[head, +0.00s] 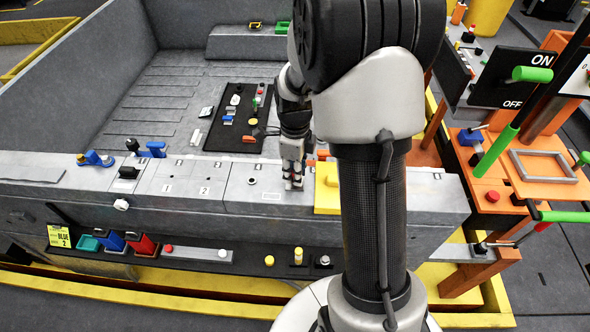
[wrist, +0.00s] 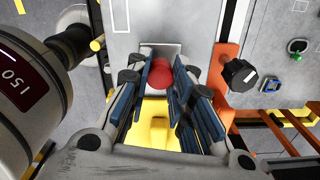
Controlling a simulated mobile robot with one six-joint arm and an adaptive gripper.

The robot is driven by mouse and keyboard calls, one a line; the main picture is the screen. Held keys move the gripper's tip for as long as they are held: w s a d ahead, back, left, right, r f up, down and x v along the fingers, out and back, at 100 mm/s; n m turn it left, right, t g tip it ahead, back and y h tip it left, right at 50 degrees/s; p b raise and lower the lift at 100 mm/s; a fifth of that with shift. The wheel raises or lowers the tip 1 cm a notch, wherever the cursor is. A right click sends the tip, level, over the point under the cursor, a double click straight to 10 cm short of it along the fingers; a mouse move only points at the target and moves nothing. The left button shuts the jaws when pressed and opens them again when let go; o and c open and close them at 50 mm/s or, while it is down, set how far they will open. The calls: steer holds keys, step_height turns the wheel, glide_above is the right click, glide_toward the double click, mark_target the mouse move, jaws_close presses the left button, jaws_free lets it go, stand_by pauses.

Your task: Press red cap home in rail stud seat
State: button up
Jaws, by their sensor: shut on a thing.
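My gripper (head: 292,180) is low over the grey rail (head: 230,185), left of a yellow block (head: 327,190). In the wrist view my gripper (wrist: 162,80) has its blue-padded fingers on either side of the red cap (wrist: 161,73) and is shut on it. The cap's round top faces the camera, and a grey surface lies beyond it. The stud seat cannot be made out under the cap and fingers. I cannot tell whether the cap touches the rail. In the head view the fingers mostly cover the cap.
A dark ring (head: 252,181) lies on the rail left of my gripper. A black panel (head: 240,118) with small parts lies behind the rail. A lower front ledge (head: 200,254) holds coloured bins and small knobs. An orange stand (head: 490,190) with levers is at the right.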

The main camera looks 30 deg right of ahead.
steer(key=shift+f+b, duration=0.35)
steer(key=shift+f, duration=0.2)
steer(key=o, duration=0.7)
steer(key=shift+o, duration=0.2)
steer(key=shift+r, duration=0.1)
step_height(320, 180, up, 12)
